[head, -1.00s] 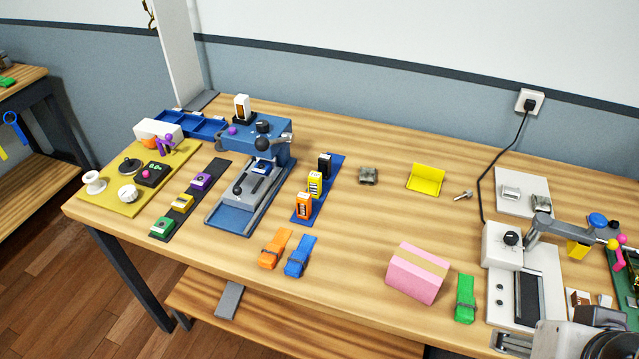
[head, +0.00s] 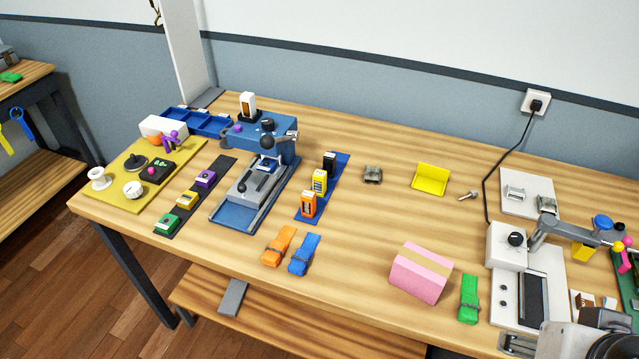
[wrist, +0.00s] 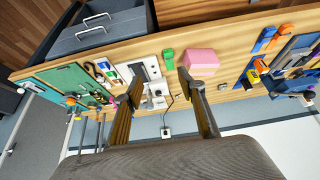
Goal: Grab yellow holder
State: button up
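A yellow L-shaped holder (head: 430,178) stands empty on the wooden table, right of centre, in the head view. Its flat base faces forward and a low back wall rises behind it. I cannot make it out in the wrist view, where a finger covers part of the table. My gripper (wrist: 160,77) shows in the wrist view with its two fingers well apart and nothing between them. It is above the table, apart from the holder.
A small grey metal block (head: 373,175) lies left of the holder and a small bolt (head: 468,195) right of it. A pink block (head: 421,272) and a green strap (head: 469,299) lie nearer the front. A white machine (head: 527,275) and black cable (head: 489,190) stand right.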

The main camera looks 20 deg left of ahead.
jog(key=w+a+r+m+t+y, duration=0.2)
jog(key=w+a+r+m, duration=0.15)
jog(key=w+a, duration=0.45)
jog(key=w+a+r+m+t+y, duration=0.15)
jog(key=w+a+m, duration=0.25)
jog(key=w, duration=0.7)
jog(key=m+t+h, duration=0.4)
jog(key=m+t, duration=0.5)
jog(key=m, duration=2)
send_over(320, 183)
jog(key=s, duration=0.2)
notch_tip(320, 183, down, 17)
jog(key=shift+w+a+n+y, duration=0.25)
jog(key=shift+a, duration=0.05)
jog(key=shift+f, duration=0.15)
jog(key=shift+f, duration=1.1)
